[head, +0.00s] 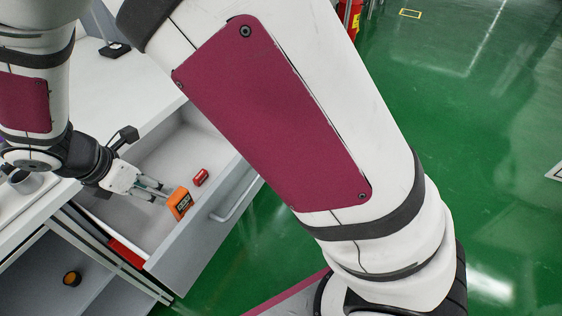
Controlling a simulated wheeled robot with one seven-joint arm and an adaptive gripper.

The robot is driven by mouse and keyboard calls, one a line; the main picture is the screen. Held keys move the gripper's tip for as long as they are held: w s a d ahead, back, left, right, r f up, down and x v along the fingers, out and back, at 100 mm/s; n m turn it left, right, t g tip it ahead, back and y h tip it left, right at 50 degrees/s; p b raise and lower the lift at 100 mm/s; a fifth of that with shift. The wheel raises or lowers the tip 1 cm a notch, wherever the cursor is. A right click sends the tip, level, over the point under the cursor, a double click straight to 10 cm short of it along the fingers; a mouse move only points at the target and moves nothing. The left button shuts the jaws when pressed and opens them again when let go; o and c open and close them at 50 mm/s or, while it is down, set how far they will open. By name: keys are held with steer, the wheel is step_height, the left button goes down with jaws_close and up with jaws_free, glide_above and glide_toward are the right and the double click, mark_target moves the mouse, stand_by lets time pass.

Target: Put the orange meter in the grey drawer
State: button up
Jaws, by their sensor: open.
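The orange meter (180,203) with a dark face is inside the outline of the open grey drawer (222,205), close to its front panel. It looks tilted. My gripper (163,191) reaches over the drawer from the left, with its fingers apart and their tips right at the meter's left side. I cannot tell whether the fingers touch the meter, or whether the meter rests fully on the drawer floor.
A small red object (201,177) lies in the drawer beyond the meter. Below is an open shelf with a dark and orange round object (71,279). My arm blocks the centre.

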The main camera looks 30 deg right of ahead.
steer(key=s+d+r+m+g, duration=0.1)
steer(key=s+d+r+m, duration=0.3)
steer(key=d+r+m, duration=0.35)
steer(key=s+d+r+m, duration=0.45)
steer(key=d+r, duration=0.35)
steer(key=d, duration=0.3)
steer(key=s+d+r+m+y, duration=0.1)
steer(key=s+d+m, duration=0.2)
steer(key=s+m, duration=0.3)
steer(key=s+d+r+m+y, duration=0.1)
steer(key=s+m, duration=0.5)
steer(key=s, duration=0.6)
steer(key=d+y, duration=0.1)
steer(key=d, duration=0.1)
steer(key=shift+d+r+m+y, duration=0.3)
steer(key=shift+d+r+m, duration=0.05)
steer(key=shift+d+m, duration=0.05)
steer(key=shift+w, duration=0.1)
step_height(320, 180, up, 14)
steer(key=t+p, duration=0.2)
steer(key=p, duration=1)
steer(key=shift+d+t+p, duration=0.2)
steer(key=shift+t+p, duration=0.1)
steer(key=shift+t, duration=0.1)
steer(key=shift+w, duration=0.1)
